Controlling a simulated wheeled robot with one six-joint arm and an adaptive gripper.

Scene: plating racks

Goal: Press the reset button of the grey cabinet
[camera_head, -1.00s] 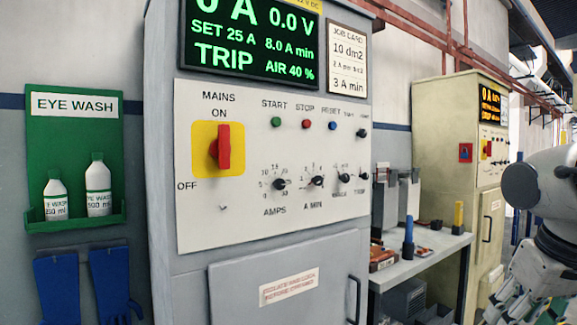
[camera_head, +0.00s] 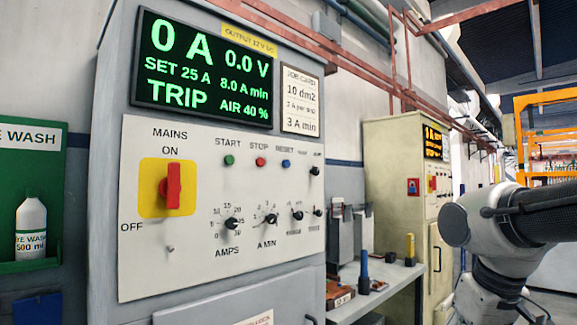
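The grey cabinet (camera_head: 108,95) stands in the middle left, with a white control panel (camera_head: 200,265) on its front. The blue reset button (camera_head: 286,164) is at the panel's upper right, under the label RESET. The red stop button (camera_head: 260,161) and the green start button (camera_head: 229,160) are to its left. The red mains switch (camera_head: 173,186) on its yellow plate stands upright toward ON. The display (camera_head: 205,70) reads 0 A, 0.0 V and TRIP. My arm is at the right, well apart from the cabinet. My gripper is at most partly in view at the bottom edge, its fingers not clear.
A side bench (camera_head: 372,287) with blue- and yellow-handled tools stands right of the grey cabinet. A cream cabinet (camera_head: 385,165) with its own panel is behind it. A green eye wash board (camera_head: 45,170) hangs at the left. Orange racks (camera_head: 545,105) stand far right.

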